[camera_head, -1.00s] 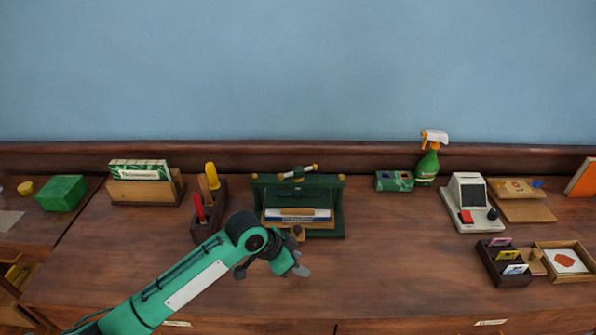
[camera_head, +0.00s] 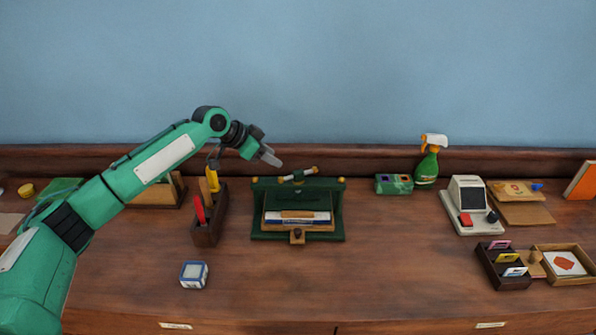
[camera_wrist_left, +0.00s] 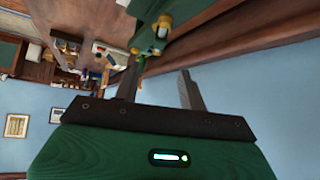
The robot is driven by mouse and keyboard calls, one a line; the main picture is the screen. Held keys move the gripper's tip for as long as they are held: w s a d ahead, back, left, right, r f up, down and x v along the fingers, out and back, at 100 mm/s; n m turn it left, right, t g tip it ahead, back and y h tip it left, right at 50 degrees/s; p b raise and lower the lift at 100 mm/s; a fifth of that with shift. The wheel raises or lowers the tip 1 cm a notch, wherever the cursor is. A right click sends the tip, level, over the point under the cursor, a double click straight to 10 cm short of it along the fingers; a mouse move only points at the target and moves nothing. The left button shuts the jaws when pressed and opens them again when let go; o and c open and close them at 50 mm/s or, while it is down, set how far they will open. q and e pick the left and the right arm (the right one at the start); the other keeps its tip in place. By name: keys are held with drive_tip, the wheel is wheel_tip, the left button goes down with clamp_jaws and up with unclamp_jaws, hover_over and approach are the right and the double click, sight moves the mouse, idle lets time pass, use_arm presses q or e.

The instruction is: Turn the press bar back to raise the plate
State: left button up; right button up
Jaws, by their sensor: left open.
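The green book press (camera_head: 258,215) stands on the wooden counter near the middle. Its press bar (camera_head: 298,174), a short rod with a pale middle, a brass end and a dark end, sits on top and slants up to the right. A stack of books or papers (camera_head: 290,216) lies inside, below the dark green plate (camera_head: 298,200). My left gripper (camera_head: 269,157) is open and empty, above and just left of the bar. In the left wrist view its two fingers (camera_wrist_left: 160,88) are spread, with a green and brass part of the press (camera_wrist_left: 150,38) just beyond them. My right gripper is not in view.
A wooden holder with red and yellow tools (camera_head: 207,230) stands left of the press. A blue and white cube (camera_head: 194,275) lies in front of it. A green box (camera_head: 394,182) and spray bottle (camera_head: 427,165) stand right. The counter front is mostly clear.

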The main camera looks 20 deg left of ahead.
sight(298, 172)
use_arm(q)
drive_tip(key=p+x, duration=0.2)
drive_tip(key=x, duration=0.9)
drive_tip(key=shift+d, duration=0.1)
drive_tip(key=shift+w+d+f, duration=0.25)
drive_tip(key=shift+f, duration=0.1)
clamp_jaws()
drive_tip(key=shift+p, duration=0.3)
